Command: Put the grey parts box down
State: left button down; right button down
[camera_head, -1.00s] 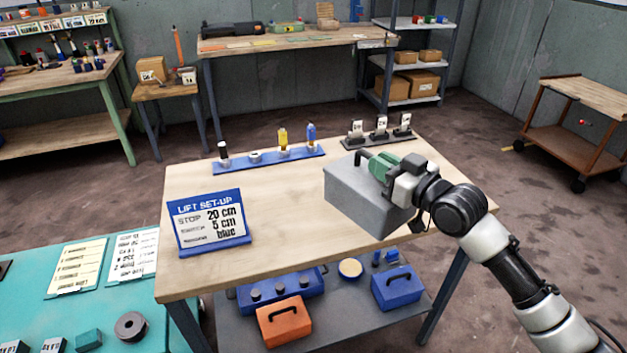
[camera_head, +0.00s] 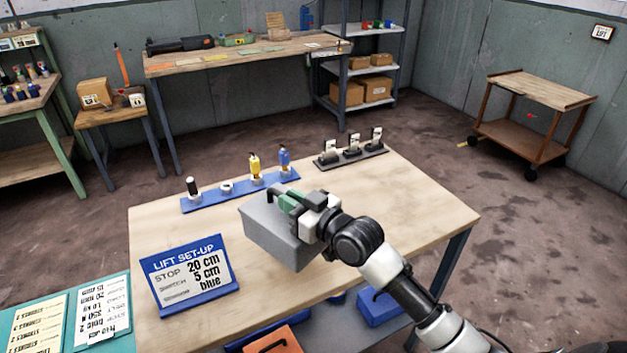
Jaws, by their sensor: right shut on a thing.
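The grey parts box (camera_head: 275,235) is at the middle of the light wooden table (camera_head: 400,205), with its black handle on top. My right gripper (camera_head: 291,203) is shut on the box at its handle, coming from the right. The gripper hides part of the handle and the box's right top side. I cannot tell whether the box's underside touches the table top or hangs just above it. My left gripper is not in view.
A blue strip (camera_head: 240,190) with several small parts and a dark rack (camera_head: 350,157) with tags line the back edge. The blue-framed "LIFT SET-UP" sign (camera_head: 192,274) stands at the left front. The table's right part is clear. An orange box (camera_head: 273,342) is below.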

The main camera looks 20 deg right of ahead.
aim_at(278, 224)
jog(key=shift+w+a+f, duration=0.1)
jog(key=shift+a+f, duration=0.15)
jog(key=shift+a, duration=0.35)
jog(key=shift+w+a+f, duration=0.1)
jog(key=shift+a+f, duration=0.1)
jog(key=shift+a, duration=0.4)
jog(key=shift+a+f, duration=0.3)
jog(key=shift+a, duration=0.05)
jog(key=shift+f, duration=2)
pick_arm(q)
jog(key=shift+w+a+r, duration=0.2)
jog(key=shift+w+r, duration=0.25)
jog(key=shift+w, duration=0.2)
pick_arm(e)
jog(key=c, duration=1.6)
grip_release()
jog(key=shift+f, duration=0.3)
jog(key=o, duration=0.5)
jog(key=shift+s+r, duration=0.1)
